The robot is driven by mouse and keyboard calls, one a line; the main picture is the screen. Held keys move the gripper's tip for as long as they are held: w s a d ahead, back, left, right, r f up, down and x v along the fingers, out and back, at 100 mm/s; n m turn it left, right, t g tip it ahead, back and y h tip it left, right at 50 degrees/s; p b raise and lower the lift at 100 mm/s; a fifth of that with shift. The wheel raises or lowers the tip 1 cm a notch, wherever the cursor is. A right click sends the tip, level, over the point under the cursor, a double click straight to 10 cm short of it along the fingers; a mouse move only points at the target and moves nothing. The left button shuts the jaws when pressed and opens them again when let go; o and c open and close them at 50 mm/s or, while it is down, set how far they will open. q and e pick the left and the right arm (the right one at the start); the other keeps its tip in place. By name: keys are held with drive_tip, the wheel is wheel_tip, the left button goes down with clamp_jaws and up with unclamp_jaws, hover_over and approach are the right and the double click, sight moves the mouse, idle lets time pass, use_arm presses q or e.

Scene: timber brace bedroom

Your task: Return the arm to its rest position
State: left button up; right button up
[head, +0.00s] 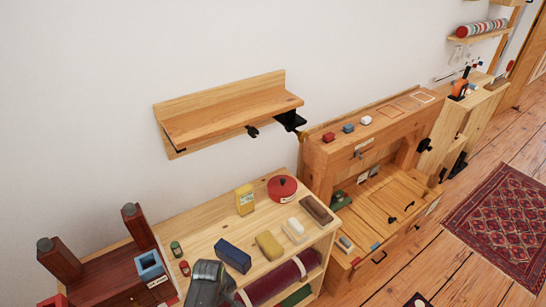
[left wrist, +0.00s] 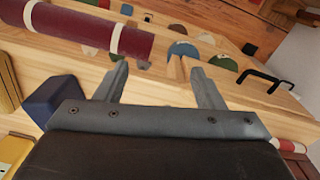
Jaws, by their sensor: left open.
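My left gripper (head: 212,284) shows at the bottom of the head view, dark grey, over the front left of the pale wooden shelf unit (head: 215,236). In the left wrist view the two grey fingers of the left gripper (left wrist: 163,82) stand wide apart with nothing between them. A blue block (left wrist: 56,98) lies beside the fingers on the left of that view, and a dark red roll (left wrist: 85,30) with white bands lies beyond. My right gripper is in neither view.
Several small blocks, a yellow box (head: 245,199) and a red round tin (head: 282,187) stand on the unit's top. A dark red wooden piece (head: 68,264) with posts adjoins on the left. A wall shelf (head: 230,112) hangs above. Open floor (head: 440,275) lies at right.

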use_arm(q)
drive_tip(key=s+a+f+m+b, duration=0.2)
drive_tip(key=s+f, duration=0.3)
drive_tip(key=f, duration=0.3)
drive_tip(key=s+a+f+m+b, duration=0.1)
drive_tip(key=s+a+f+b, duration=0.2)
drive_tip(key=f, duration=0.5)
drive_tip(key=s+a+f+m+b, duration=0.2)
drive_tip(key=s+f, duration=0.4)
drive_tip(key=s, duration=0.3)
drive_tip(key=s+a+f+m+b, duration=0.2)
drive_tip(key=s+a+f, duration=0.3)
drive_tip(key=s+f, duration=0.2)
drive_tip(key=s+a+f+m+t+y+b, duration=0.1)
drive_tip(key=s+f, duration=0.5)
drive_tip(key=s, duration=0.6)
drive_tip(key=shift+a+f+m+b, duration=0.4)
drive_tip(key=shift+a+b, duration=0.4)
drive_tip(key=shift+a, duration=0.4)
drive_tip(key=shift+s, duration=0.1)
